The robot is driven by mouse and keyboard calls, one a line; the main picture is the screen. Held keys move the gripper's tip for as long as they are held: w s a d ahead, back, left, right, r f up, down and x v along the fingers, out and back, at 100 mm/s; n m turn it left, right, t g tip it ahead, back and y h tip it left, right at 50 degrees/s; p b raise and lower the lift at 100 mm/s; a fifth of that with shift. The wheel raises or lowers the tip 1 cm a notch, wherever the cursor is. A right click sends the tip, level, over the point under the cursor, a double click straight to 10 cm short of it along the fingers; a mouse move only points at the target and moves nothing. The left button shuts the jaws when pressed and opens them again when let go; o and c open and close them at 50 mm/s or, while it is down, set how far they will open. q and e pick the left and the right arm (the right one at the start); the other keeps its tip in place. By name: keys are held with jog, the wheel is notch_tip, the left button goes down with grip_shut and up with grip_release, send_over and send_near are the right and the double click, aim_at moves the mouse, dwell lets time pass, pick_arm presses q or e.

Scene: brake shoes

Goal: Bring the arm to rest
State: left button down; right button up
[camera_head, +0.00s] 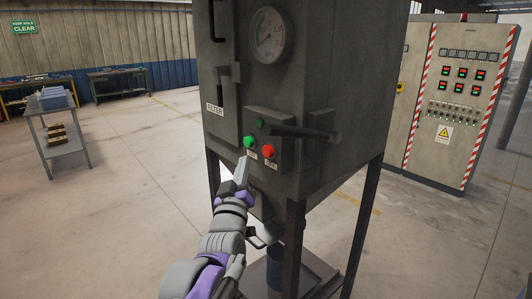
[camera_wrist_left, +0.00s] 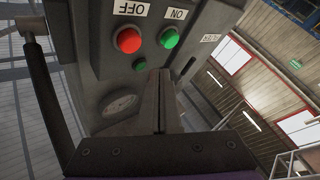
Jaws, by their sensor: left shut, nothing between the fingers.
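My left arm rises from the bottom of the head view, and its left gripper (camera_head: 242,163) is shut and empty. The fingertips appear just below the green ON button (camera_head: 249,142) on the front of the grey filter cabinet (camera_head: 290,90). The red OFF button (camera_head: 268,151) is to the right of the green one. In the left wrist view, which is upside down, the closed fingers (camera_wrist_left: 160,75) point toward the panel, with the red button (camera_wrist_left: 127,40) and green button (camera_wrist_left: 169,38) beyond them. Whether the fingers touch the panel cannot be told. My right gripper is not seen.
A dark lever handle (camera_head: 300,130) sticks out from the cabinet above the buttons. A pressure gauge (camera_head: 268,35) is higher up. A bucket (camera_head: 275,265) stands below. A striped control cabinet (camera_head: 455,95) is at right and a cart (camera_head: 58,125) at left.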

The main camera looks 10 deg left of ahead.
pick_arm(q)
jog(key=s+f+m+g+h+p, duration=0.1)
jog(key=s+f+m+g, duration=0.2)
jog(key=s+f+g, duration=0.5)
jog(key=s+f+m+g+p, duration=0.2)
jog(key=s+f+g, duration=0.6)
jog(key=s+f, duration=1.7)
jog(key=shift+d+m+h, duration=0.2)
jog(key=shift+m+h, duration=0.2)
jog(key=shift+m, duration=0.4)
